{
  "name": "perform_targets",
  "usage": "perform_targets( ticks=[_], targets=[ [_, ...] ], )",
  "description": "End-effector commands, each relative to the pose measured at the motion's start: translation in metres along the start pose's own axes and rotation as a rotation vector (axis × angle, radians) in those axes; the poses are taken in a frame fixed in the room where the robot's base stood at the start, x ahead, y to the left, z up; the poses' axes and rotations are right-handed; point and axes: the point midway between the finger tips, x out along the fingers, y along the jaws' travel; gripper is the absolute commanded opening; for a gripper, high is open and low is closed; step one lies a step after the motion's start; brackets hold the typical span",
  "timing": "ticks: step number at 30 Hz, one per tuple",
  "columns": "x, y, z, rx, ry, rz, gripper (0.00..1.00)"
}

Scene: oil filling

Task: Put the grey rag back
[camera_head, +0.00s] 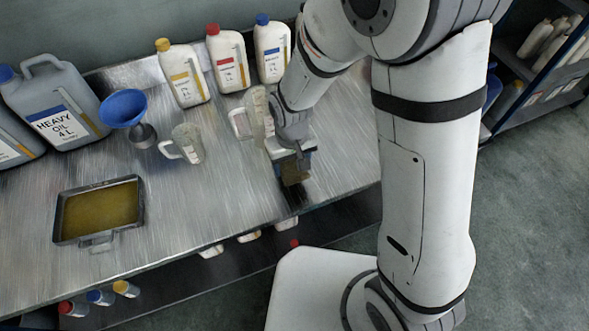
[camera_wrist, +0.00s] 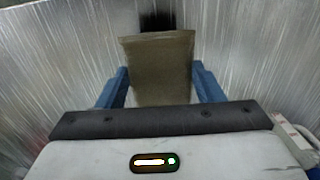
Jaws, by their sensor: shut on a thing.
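The grey rag, brownish-grey in these pictures, hangs between the two blue fingers of my gripper (camera_wrist: 160,90) in the wrist view. The rag (camera_wrist: 158,60) spreads out beyond the fingertips, over the metal bench. In the head view my gripper (camera_head: 294,165) is near the bench's front edge at the right, with the rag (camera_head: 294,178) below it. A dark patch lies on the bench just beyond the rag in the wrist view. I cannot tell whether the rag touches the bench.
A clear jug (camera_head: 187,143) and a blue funnel (camera_head: 124,109) stand left of my gripper. Bottles with yellow (camera_head: 184,75), red (camera_head: 227,60) and blue (camera_head: 271,50) caps line the back. A tray of oil (camera_head: 72,233) sits front left. The bench middle (camera_head: 215,195) is bare.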

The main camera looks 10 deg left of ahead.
Motion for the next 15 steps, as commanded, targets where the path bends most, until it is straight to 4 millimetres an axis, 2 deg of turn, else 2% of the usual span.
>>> perform_targets(
  ticks=[15],
  targets=[
    [0.055, 0.001, 0.000, 0.002, -0.001, 0.000, 0.43]
  ],
)
